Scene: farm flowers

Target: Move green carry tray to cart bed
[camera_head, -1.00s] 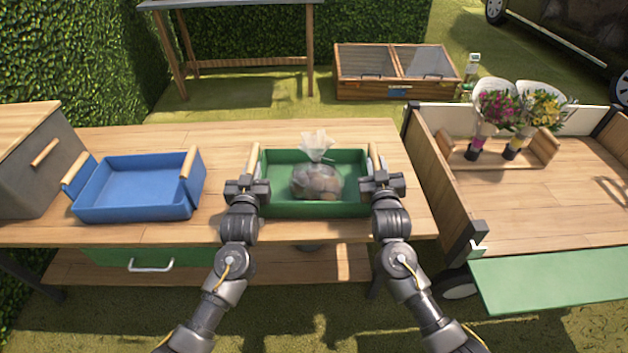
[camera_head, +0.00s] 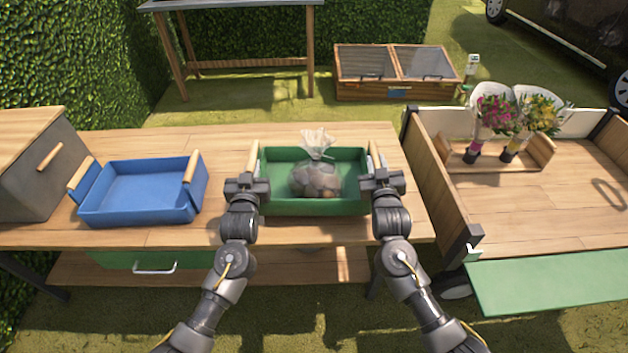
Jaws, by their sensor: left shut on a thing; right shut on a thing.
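The green carry tray (camera_head: 290,208) is in the middle of the head view, at the right part of the wooden table. A clear bag of brown round things (camera_head: 316,180) sits in it. My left gripper (camera_head: 247,184) is shut on the tray's left wooden handle, and my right gripper (camera_head: 382,182) is shut on its right one. I cannot tell whether the tray's underside touches the table. The cart bed (camera_head: 555,200) is to the right, a wooden floor with raised side boards and its green front flap hanging open.
A blue tray (camera_head: 140,192) and a grey box with a wooden lid (camera_head: 45,165) stand on the table's left. A wooden rack (camera_head: 495,155) with two bouquets (camera_head: 515,112) stands at the cart bed's back left. The cart's left side board (camera_head: 440,180) rises between table and bed.

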